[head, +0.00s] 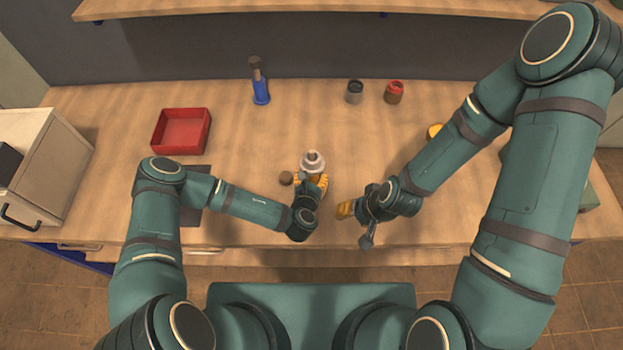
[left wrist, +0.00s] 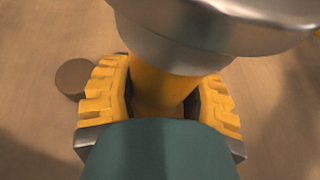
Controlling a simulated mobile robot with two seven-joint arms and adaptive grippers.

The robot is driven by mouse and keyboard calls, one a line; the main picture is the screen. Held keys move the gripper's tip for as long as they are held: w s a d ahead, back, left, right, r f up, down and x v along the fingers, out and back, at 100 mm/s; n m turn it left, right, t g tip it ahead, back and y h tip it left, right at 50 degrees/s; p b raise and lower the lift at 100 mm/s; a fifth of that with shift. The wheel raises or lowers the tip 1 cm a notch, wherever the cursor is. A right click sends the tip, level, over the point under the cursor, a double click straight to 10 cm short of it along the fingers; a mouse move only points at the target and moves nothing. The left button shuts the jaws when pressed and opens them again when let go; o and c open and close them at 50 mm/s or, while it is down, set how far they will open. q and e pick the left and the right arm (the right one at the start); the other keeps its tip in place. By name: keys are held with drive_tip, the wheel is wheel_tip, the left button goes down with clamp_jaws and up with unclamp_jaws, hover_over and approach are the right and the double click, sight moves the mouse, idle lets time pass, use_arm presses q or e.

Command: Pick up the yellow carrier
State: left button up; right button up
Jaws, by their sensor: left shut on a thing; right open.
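The yellow carrier (left wrist: 160,92) shows in the left wrist view as a yellow stem under a wide silvery metal top. In the head view its round metal top (head: 312,161) stands upright near the middle of the table. My left gripper (head: 311,184) is shut on the yellow stem, with yellow ridged pads on both sides of it (left wrist: 166,98). The carrier's foot is hidden, so I cannot tell whether it touches the table. My right gripper (head: 349,212) is open and empty over the table's front part, right of the carrier.
A small brown disc (head: 286,178) lies just left of the carrier. Farther off are a red tray (head: 181,131), a blue-handled tool (head: 260,88), a grey jar (head: 355,92) and a red-lidded jar (head: 394,92). A yellow object (head: 434,132) is partly behind my right arm.

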sight(310, 168)
use_arm(q)
wheel_tip(310, 168, up, 9)
idle(0.5)
drive_tip(key=shift+f+b, duration=0.9)
drive_tip(key=shift+f, duration=3.6)
drive_tip(key=shift+f, duration=0.1)
drive_tip(key=shift+f+p, duration=0.3)
drive_tip(key=shift+p, duration=0.15)
drive_tip(key=o, duration=1.3)
drive_tip(key=shift+f, duration=0.1)
